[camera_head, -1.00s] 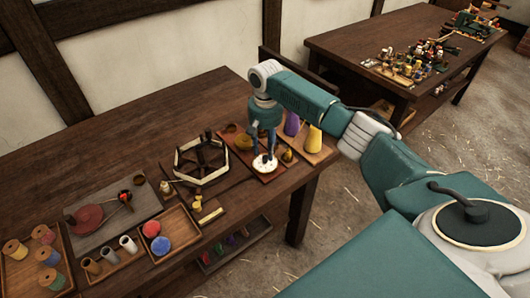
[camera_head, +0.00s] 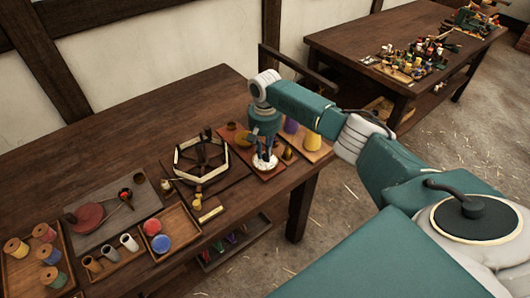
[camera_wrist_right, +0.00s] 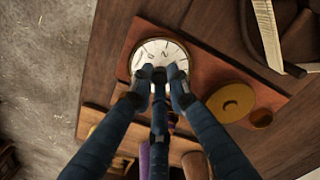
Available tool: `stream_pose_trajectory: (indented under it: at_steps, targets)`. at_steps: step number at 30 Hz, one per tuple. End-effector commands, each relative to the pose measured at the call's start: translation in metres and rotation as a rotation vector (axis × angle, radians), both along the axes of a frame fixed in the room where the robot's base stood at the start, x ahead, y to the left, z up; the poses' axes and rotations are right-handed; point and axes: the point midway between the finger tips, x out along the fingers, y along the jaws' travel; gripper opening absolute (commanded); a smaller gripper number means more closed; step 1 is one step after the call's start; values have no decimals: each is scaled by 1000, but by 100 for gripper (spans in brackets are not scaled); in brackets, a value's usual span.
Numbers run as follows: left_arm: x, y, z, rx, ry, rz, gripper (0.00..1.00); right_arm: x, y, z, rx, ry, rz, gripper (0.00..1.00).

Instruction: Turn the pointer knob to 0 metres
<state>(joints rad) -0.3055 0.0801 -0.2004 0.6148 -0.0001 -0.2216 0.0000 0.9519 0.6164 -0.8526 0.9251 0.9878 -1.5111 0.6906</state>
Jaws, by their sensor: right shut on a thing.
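The white dial (camera_head: 265,163) sits on a reddish-brown board (camera_head: 245,160) near the table's right end. In the right wrist view the round dial (camera_wrist_right: 143,57) has a brass-coloured rim and dark markings. My right gripper (camera_head: 264,155) points down onto the dial. My left gripper is not in view.
A yellow-brown disc (camera_wrist_right: 231,101) lies on the same board. A hexagonal frame winder (camera_head: 202,158) stands left of the board. Trays with spools (camera_head: 46,255) and balls are at the left.

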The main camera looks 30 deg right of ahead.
Motion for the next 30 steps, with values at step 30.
stream_pose_trajectory:
  at_steps: [30]
  targets:
    - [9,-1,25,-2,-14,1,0,-2,1,0,5,6,659,0]
